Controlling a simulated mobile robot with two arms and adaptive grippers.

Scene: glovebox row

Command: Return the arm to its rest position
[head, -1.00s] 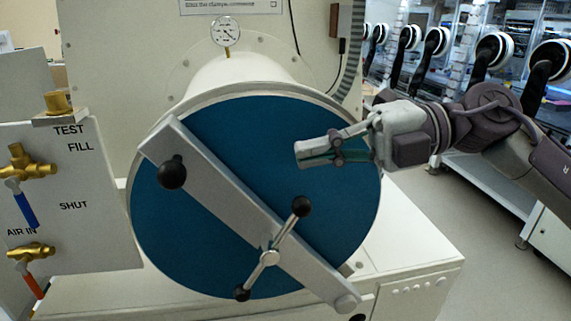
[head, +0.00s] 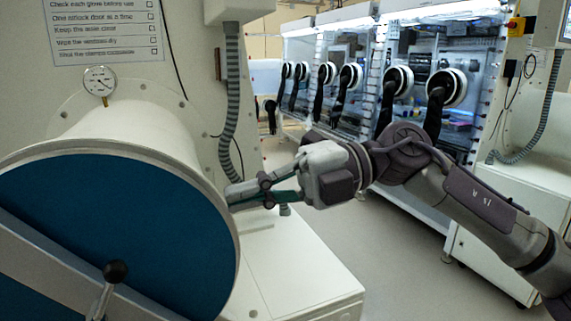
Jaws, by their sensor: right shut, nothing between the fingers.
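My right gripper (head: 248,192) reaches in from the right and is shut and empty, its fingers pointing left. Its fingertips appear next to the right rim of the round blue airlock door (head: 130,215); I cannot tell whether they touch it. My right arm (head: 440,195) stretches back to the lower right corner. A grey clamp bar (head: 35,270) crosses the door, with a black-knobbed handle (head: 116,271) at the bottom left. My left gripper is not in view.
A pressure gauge (head: 99,81) stands on the white airlock cylinder (head: 135,120). A white cabinet top (head: 290,265) lies below my gripper. A glovebox row with black gloves (head: 435,100) stands behind my arm. Grey floor (head: 385,245) is clear between them.

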